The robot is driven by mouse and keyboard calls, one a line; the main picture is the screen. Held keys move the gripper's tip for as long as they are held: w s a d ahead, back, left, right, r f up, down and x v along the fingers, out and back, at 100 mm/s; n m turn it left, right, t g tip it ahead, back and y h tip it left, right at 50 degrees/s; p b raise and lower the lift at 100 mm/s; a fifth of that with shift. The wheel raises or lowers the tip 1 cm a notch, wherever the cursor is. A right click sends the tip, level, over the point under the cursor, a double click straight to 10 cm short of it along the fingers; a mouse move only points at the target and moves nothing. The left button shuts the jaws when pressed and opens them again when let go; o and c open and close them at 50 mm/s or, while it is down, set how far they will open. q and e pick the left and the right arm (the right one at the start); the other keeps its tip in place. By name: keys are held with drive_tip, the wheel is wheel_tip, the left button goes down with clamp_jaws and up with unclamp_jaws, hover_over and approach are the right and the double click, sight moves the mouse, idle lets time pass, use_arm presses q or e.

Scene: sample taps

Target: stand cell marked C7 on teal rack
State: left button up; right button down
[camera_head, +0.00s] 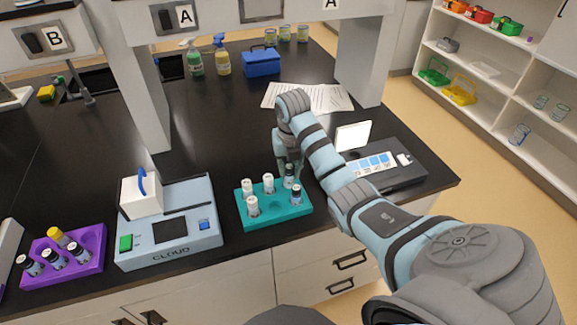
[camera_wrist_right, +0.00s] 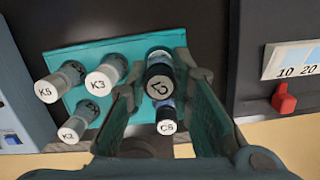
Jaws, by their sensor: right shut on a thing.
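The teal rack (camera_head: 274,217) sits near the front edge of the black bench, and it also shows in the right wrist view (camera_wrist_right: 113,48). My right gripper (camera_head: 289,166) is over its back right corner, shut on the dark-capped cell marked C7 (camera_wrist_right: 159,82). This cell (camera_head: 289,178) is upright at the back right of the rack. I cannot tell whether its bottom is fully seated. Another dark-capped cell (camera_head: 296,195), seemingly marked C8, stands in front of it. White-capped cells K5 (camera_wrist_right: 52,88), K3 (camera_wrist_right: 103,78) and K2 (camera_wrist_right: 72,130) stand to the left. My left gripper is out of view.
A pale blue CLOUD meter (camera_head: 180,245) stands left of the rack. A purple rack (camera_head: 90,268) holding several cells is at far left. A dark grey device (camera_head: 405,178) with a lit panel is on the right. Bottles, a blue box (camera_head: 262,63) and papers lie behind.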

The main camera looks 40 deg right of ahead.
drive_tip(key=shift+f, duration=0.25)
drive_tip(key=shift+f+b, duration=0.7)
drive_tip(key=shift+f, duration=0.05)
drive_tip(key=shift+r, duration=0.1)
drive_tip(key=c, duration=0.7)
unclamp_jaws()
drive_tip(key=shift+r, duration=0.1)
